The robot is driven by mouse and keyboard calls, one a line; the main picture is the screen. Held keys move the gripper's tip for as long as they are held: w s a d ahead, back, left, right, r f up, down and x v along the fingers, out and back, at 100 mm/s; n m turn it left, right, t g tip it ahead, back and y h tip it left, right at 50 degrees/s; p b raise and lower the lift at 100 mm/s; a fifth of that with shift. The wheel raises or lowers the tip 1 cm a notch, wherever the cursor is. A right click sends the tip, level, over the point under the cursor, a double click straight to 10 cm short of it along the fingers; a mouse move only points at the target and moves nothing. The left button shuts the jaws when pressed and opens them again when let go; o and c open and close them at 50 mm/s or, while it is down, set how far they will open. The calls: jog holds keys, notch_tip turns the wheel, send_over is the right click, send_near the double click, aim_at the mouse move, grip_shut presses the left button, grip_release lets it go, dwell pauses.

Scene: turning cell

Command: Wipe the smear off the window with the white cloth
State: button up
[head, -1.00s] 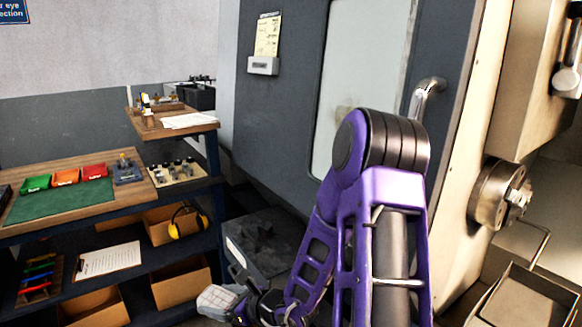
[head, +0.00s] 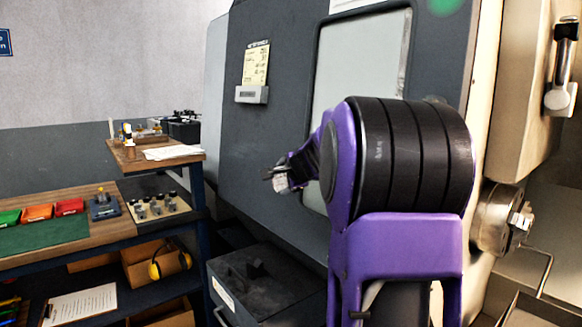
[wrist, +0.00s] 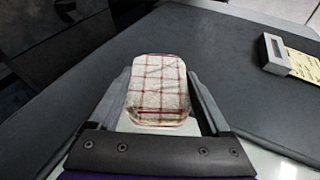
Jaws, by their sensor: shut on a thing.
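My gripper (head: 276,176) is shut on the cloth, a white pad with red check lines (wrist: 157,85), which fills the space between the two fingers in the wrist view. In the head view the cloth (head: 281,185) shows small at the end of my arm, in front of the dark machine door and left of the window. The window (head: 362,60) is a tall pale pane in that door. My arm covers its lower right part. I cannot make out the smear now. I cannot tell whether the cloth touches anything.
A card holder with a yellow sheet (head: 252,94) is fixed on the door left of the window; it also shows in the wrist view (wrist: 276,54). A dark cabinet (head: 268,285) stands below the door. A workbench (head: 100,235) with coloured bins is at left. The lathe chuck (head: 497,218) is at right.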

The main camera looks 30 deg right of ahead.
jog(key=shift+h, duration=0.4)
jog(key=r, duration=0.1)
jog(key=d+r, duration=0.2)
jog(key=r, duration=0.1)
jog(key=shift+s, duration=0.2)
jog(key=shift+d, duration=0.15)
jog(key=shift+w+d+f, duration=0.15)
jog(key=shift+d, duration=1.3)
jog(key=shift+w+d+f, duration=0.1)
jog(key=shift+d+f, duration=0.05)
jog(key=shift+d, duration=1.25)
jog(key=shift+d+f, duration=0.1)
jog(key=shift+d, duration=0.9)
jog(key=shift+b, duration=0.3)
